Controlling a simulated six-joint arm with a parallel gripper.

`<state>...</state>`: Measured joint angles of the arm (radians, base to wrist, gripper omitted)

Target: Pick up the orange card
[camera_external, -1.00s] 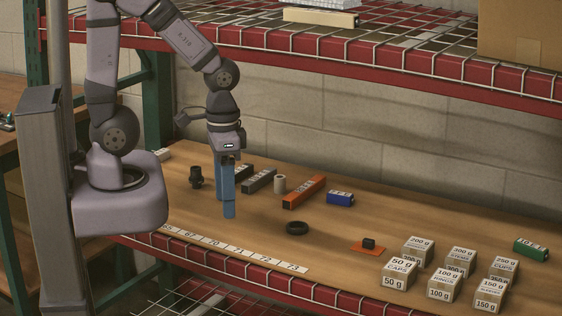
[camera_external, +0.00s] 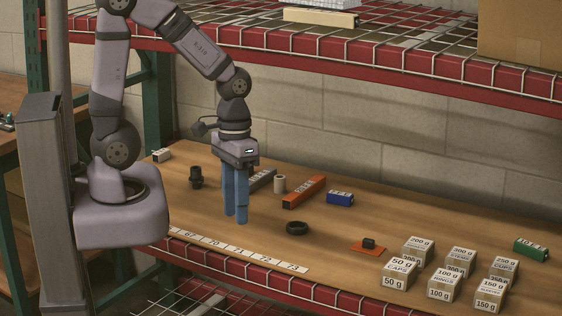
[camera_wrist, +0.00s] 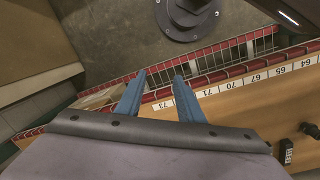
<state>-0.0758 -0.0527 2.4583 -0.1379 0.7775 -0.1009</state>
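The orange card (camera_external: 361,251) lies flat on the wooden table, right of the middle in the external view. A small black block (camera_external: 369,243) sits on it and hides part of it. My gripper (camera_external: 236,220) points down over the table, well to the left of the card. Its two blue fingers also show in the wrist view (camera_wrist: 160,76), apart with nothing between them. I do not see the card in the wrist view.
A black ring (camera_external: 297,228) lies between my gripper and the card. Several labelled weight boxes (camera_external: 443,284) stand right of the card. An orange bar (camera_external: 304,192) and a blue block (camera_external: 340,198) lie behind. A number strip (camera_external: 240,252) runs along the front edge.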

